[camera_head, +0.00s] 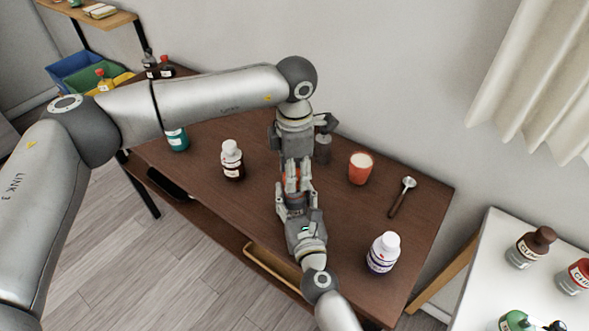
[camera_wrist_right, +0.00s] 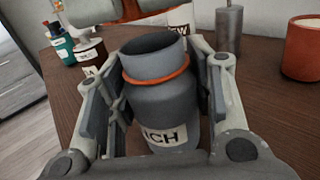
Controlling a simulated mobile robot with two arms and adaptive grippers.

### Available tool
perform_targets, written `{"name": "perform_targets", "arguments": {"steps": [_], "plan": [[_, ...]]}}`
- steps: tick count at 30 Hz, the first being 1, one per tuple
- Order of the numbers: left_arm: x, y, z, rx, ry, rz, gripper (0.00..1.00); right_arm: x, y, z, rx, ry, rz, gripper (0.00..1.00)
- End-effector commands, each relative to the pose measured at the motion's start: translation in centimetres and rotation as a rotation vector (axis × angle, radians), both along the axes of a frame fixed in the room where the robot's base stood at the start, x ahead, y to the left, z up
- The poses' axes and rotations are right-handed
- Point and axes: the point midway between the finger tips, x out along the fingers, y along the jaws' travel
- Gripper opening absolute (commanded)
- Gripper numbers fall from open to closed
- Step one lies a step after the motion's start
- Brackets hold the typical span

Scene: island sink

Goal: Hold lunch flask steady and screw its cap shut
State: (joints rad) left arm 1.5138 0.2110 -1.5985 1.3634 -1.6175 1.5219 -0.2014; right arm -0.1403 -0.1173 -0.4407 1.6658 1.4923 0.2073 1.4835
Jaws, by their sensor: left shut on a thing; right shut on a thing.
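The lunch flask (camera_wrist_right: 160,95) is a grey, upright cylinder with an orange ring round its shoulder, a dark open mouth and a white label partly reading "CH". My right gripper (camera_head: 296,196) is shut on its body, with a finger on each side in the right wrist view (camera_wrist_right: 165,115). The orange cap (camera_wrist_right: 150,8) shows at the top edge of that view, above the mouth with a gap. My left gripper (camera_head: 293,176) is shut on the cap, reaching down from above. In the head view the grippers mostly hide the flask and cap.
On the brown table (camera_head: 205,190), an orange cup (camera_head: 361,168) and a grey cylinder (camera_head: 322,149) stand near the grippers. A spoon (camera_head: 402,197) lies at right. A white-capped bottle (camera_head: 383,253) stands at front right, a brown bottle (camera_head: 232,160) at left.

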Motion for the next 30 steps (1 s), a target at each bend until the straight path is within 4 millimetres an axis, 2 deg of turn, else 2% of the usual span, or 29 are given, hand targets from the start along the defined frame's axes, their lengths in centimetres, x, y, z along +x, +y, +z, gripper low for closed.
{"name": "perform_targets", "arguments": {"steps": [9,30], "plan": [[0.0,0.0,-1.7,0.001,0.001,0.0,0.33,0.0,0.0,0.0,0.0,0.0,0.0,0.06],[0.0,0.0,-2.0,0.001,0.001,0.001,0.33,0.0,0.0,0.0,0.0,0.0,0.0,0.06]]}}
